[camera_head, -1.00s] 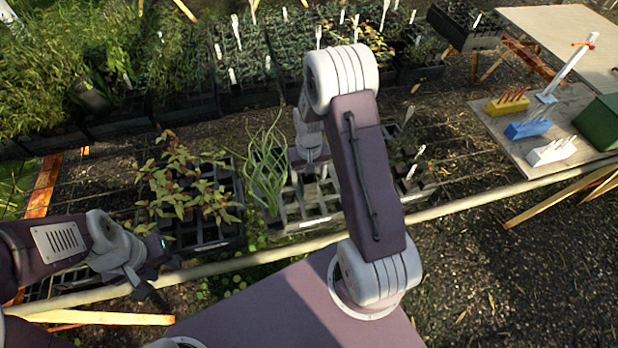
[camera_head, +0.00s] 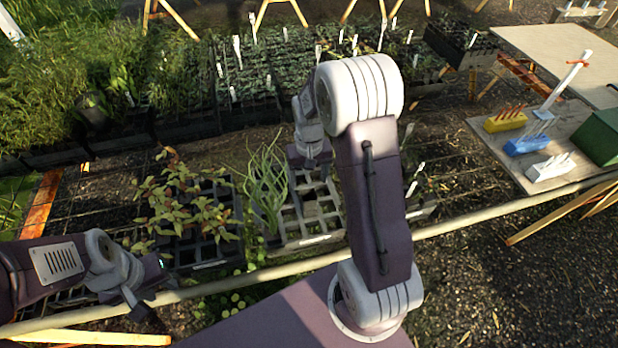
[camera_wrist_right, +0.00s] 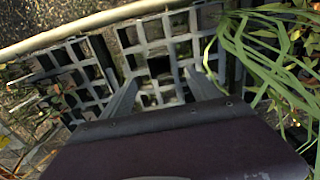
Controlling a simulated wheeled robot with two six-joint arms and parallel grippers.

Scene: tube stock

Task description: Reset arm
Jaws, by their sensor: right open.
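My right arm (camera_head: 373,190) rises from my base and bends over at a raised elbow. My right gripper (camera_head: 311,165) hangs over a grey cell tray (camera_head: 300,232), partly hidden behind that arm. In the right wrist view the two fingers of the gripper (camera_wrist_right: 160,92) are spread apart, with nothing between them but the tray's cells beneath. My left gripper (camera_head: 143,300) is low at the left, near the front rail. Its fingertips are too small and dark to tell whether they are apart.
Grassy green leaves (camera_head: 266,185) stand close beside the right gripper. A tray of reddish-leaved plants (camera_head: 190,215) is left of them. A pale rail (camera_head: 480,215) crosses in front. A table at right holds yellow (camera_head: 505,120), blue (camera_head: 527,145) and white (camera_head: 550,167) blocks and a green box (camera_head: 601,137).

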